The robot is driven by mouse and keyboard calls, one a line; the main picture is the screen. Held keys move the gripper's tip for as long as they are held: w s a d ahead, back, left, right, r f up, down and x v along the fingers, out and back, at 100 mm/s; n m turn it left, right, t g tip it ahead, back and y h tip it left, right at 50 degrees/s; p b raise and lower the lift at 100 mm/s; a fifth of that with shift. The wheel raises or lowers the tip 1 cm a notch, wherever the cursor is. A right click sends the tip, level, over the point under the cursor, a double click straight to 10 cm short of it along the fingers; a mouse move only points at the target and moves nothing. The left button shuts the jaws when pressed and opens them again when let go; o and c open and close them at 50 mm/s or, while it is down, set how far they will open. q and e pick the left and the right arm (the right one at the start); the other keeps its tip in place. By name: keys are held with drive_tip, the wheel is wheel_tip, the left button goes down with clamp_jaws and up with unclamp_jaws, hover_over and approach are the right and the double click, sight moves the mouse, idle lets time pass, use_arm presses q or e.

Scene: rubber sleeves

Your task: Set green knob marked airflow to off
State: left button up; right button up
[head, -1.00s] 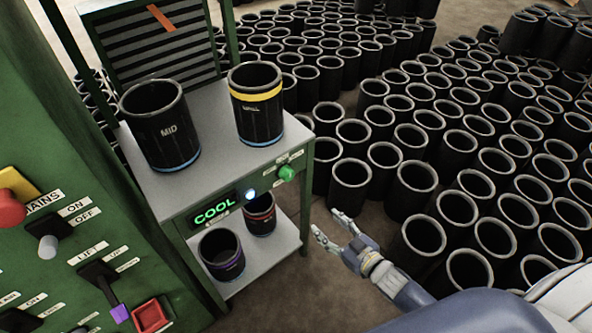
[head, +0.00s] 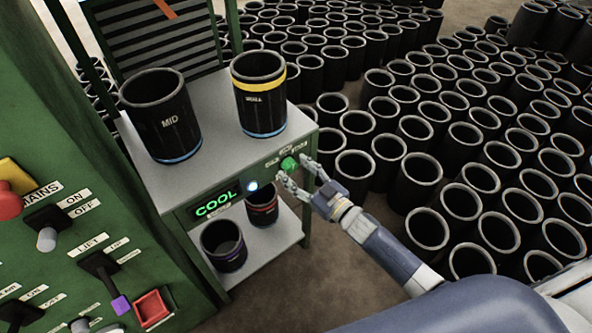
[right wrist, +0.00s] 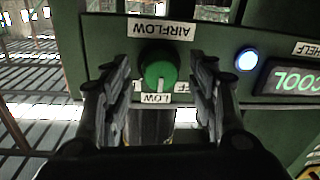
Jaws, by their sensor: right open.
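The green airflow knob (head: 289,163) is on the front panel of the grey-topped cart. In the right wrist view the knob (right wrist: 158,72) sits under an upside-down AIRFLOW label (right wrist: 160,28). Its white pointer line points down in that picture, at the LOW label (right wrist: 155,98). Another label beside it is partly hidden by a finger. My right gripper (head: 297,172) is open in front of the panel. In the right wrist view its fingers stand on either side of the knob, with visible gaps. My left gripper is not in view.
A lit blue-white button (head: 252,186) and a green COOL display (head: 216,203) are left of the knob. Black sleeves (head: 160,118) stand on the cart top and lower shelf. Many sleeves fill the floor at right. A green control panel (head: 60,200) with levers stands at left.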

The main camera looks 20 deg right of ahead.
drive_tip(key=shift+w+a, duration=0.2)
drive_tip(key=shift+w, duration=0.2)
drive_tip(key=shift+c, duration=0.5)
drive_tip(key=c, duration=1)
drive_tip(key=shift+n, duration=0.3)
drive_tip(key=n, duration=0.3)
drive_tip(key=shift+r+n+h, duration=0.1)
drive_tip(key=shift+n+h, duration=0.3)
drive_tip(key=shift+n, duration=2.1)
